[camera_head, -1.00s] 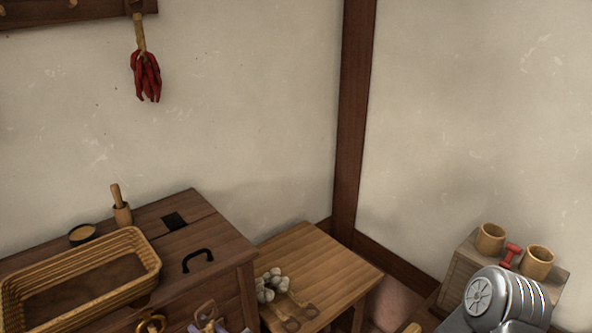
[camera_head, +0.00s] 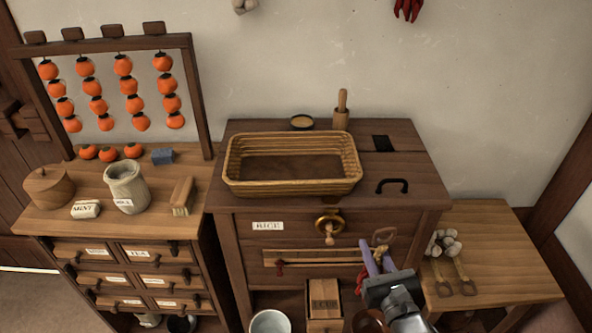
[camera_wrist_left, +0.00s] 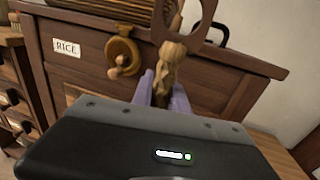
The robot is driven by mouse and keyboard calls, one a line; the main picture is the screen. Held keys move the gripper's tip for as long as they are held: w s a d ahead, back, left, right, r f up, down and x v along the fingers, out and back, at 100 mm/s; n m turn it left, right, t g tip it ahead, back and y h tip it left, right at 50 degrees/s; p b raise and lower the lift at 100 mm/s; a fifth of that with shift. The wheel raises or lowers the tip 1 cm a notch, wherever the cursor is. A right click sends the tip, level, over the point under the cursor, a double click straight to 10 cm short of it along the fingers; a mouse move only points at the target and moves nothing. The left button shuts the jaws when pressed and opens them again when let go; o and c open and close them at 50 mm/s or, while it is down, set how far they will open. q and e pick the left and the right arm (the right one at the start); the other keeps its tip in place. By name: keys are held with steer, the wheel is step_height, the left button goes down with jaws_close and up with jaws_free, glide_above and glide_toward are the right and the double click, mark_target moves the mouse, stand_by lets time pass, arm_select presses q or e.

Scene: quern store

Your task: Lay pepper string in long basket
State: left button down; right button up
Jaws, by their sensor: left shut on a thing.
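My left gripper (camera_head: 374,262), with purple fingers, is shut on a tan braided string (camera_wrist_left: 172,68). The string's loop (camera_head: 384,235) stands above the fingers, in front of the chest's right front. The long basket (camera_head: 290,188), woven and empty, sits on the chest top, up and left of the gripper. A bunch of red peppers (camera_head: 407,9) hangs on the wall at the top edge, partly cut off. My right gripper is not in view.
Garlic strings (camera_head: 446,243) lie on the low table (camera_head: 500,235). A persimmon rack (camera_head: 195,95) stands left.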

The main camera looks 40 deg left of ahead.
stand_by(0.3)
arm_select(q)
steer(key=shift+w+m+t+h, duration=0.35)
steer(key=shift+m+t+h, duration=0.05)
steer(key=shift+m+t, duration=0.1)
steer(key=shift+w+m+t+h, duration=0.15)
steer(key=shift+m+t+h, duration=0.65)
steer(key=shift+t+h, duration=0.2)
steer(key=m+t+h, duration=0.1)
steer(key=s+m+h, duration=0.1)
steer(key=shift+t+h, duration=0.3)
steer(key=shift+t, duration=0.1)
stand_by(0.4)
